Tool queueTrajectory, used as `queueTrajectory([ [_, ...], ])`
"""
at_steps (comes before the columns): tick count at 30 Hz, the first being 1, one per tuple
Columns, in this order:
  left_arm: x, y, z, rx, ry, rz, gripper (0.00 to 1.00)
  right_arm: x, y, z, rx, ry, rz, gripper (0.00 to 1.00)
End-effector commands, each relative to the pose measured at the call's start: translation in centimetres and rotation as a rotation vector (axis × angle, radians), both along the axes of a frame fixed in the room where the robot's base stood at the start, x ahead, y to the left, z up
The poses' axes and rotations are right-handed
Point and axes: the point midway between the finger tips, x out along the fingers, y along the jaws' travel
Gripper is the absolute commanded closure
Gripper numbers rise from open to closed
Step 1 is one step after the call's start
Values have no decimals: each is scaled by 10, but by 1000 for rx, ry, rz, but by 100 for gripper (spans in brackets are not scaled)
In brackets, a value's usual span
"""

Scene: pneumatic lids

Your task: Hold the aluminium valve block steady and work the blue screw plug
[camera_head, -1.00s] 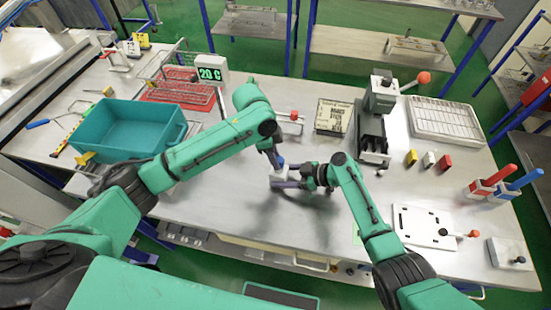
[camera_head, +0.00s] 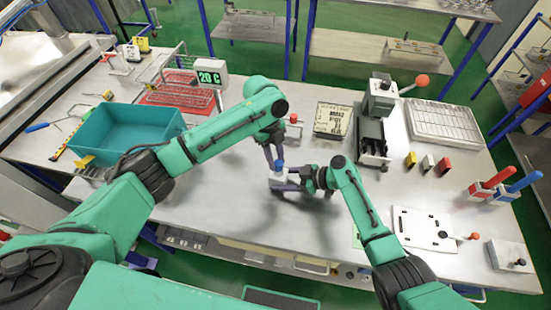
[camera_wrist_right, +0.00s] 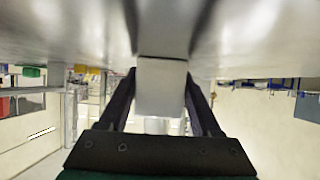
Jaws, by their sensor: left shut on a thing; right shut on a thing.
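The aluminium valve block (camera_head: 281,176) is a small pale block held low over the middle of the steel table, near its front. My right gripper (camera_head: 284,185) is shut on it from the right. In the right wrist view the pale block (camera_wrist_right: 160,85) sits between the two dark fingers. The blue screw plug (camera_head: 279,164) shows as a small blue spot at the top of the block. My left gripper (camera_head: 274,161) points down from above and is shut on the plug. The fingertips are small here, and the plug's thread is hidden.
A teal bin (camera_head: 125,135) stands at left, with a red mat (camera_head: 180,87) and a green-lit display (camera_head: 209,78) behind. A labelled box (camera_head: 333,118) and a dark grey press (camera_head: 371,135) stand behind right. A white plate (camera_head: 424,228) lies at right. The table's front middle is clear.

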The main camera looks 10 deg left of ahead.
Motion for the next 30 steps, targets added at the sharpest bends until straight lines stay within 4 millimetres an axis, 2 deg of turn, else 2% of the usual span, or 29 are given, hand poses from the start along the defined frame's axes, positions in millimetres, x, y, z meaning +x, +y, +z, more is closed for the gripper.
queueTrajectory([
  [2, 2, -1, 1, 0, -4, -30, 100, -3, -1, -4, -6, 8, 3, 84],
  [9, 5, -5, 0, 3, -3, -455, 100, -3, -1, -4, -5, 8, 3, 84],
  [16, 5, -5, 0, 2, -5, -498, 100, -3, -1, -4, -5, 7, 3, 84],
  [17, 5, -5, 0, 1, -5, -498, 62, -3, -1, -4, -5, 7, 3, 84],
  [19, 5, -4, 0, 1, -4, -498, 35, -3, -1, -4, -5, 7, 3, 84],
  [26, 4, -4, 0, 1, -2, -497, 34, -2, -1, -4, -4, 6, 2, 84],
  [27, 4, -4, -1, 2, -1, -497, 44, -2, -1, -4, -4, 6, 2, 84],
  [30, 4, -4, -1, 2, -1, -497, 44, -2, -1, -4, -4, 6, 2, 84],
])
